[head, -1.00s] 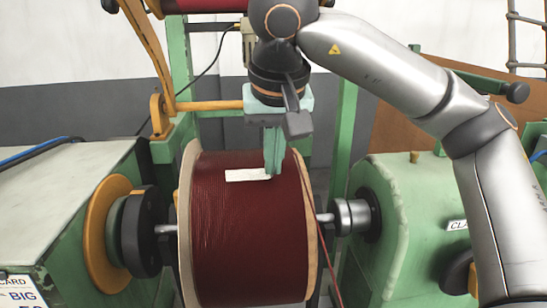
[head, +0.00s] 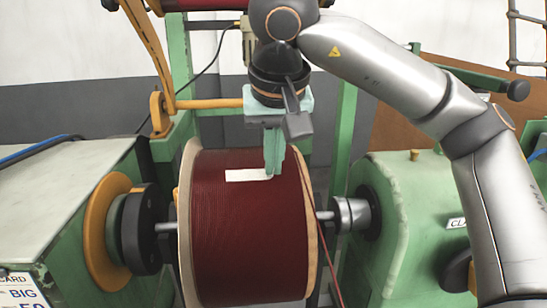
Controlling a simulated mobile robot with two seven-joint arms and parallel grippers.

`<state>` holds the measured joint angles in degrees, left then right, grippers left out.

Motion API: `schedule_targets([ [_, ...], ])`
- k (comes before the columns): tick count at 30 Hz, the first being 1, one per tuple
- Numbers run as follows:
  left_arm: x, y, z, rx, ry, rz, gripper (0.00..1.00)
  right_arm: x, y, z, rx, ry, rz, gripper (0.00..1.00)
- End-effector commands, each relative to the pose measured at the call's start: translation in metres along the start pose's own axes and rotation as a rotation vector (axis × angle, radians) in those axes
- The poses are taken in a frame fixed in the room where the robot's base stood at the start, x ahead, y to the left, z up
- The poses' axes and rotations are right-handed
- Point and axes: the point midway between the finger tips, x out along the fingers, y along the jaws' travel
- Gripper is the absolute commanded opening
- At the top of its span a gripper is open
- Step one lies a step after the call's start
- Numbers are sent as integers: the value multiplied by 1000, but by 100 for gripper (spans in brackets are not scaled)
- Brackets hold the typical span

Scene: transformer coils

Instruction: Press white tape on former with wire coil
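The former with its dark red wire coil (head: 250,245) sits on a horizontal shaft in the middle of the head view, between two pale end flanges. A short white tape strip (head: 245,175) lies across the upper front of the coil. My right gripper (head: 272,172) points down from above, its green fingers at the tape's right end. The fingers look close together and appear to touch the tape or the coil there. Whether they hold anything between them cannot be told. My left gripper is not in view.
A green machine housing (head: 70,200) stands at left with an orange disc (head: 108,234) and black hub. Another green housing (head: 400,220) stands at right with a metal chuck (head: 354,215). A loose red wire (head: 318,215) runs down the coil's right side.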

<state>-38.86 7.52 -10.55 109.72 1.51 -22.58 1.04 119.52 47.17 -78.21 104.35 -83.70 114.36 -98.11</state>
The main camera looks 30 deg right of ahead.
Motion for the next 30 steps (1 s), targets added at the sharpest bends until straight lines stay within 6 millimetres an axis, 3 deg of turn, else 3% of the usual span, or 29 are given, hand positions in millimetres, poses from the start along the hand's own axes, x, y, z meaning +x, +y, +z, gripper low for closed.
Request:
schedule_targets([
  [14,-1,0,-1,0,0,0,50,2,0,1,-1,-3,3,1],
  [23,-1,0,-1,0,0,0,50,2,0,1,0,-2,2,34],
  [28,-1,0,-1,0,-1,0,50,1,0,0,0,-1,1,35],
  [30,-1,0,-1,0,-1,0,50,1,0,0,0,-1,1,41],
])
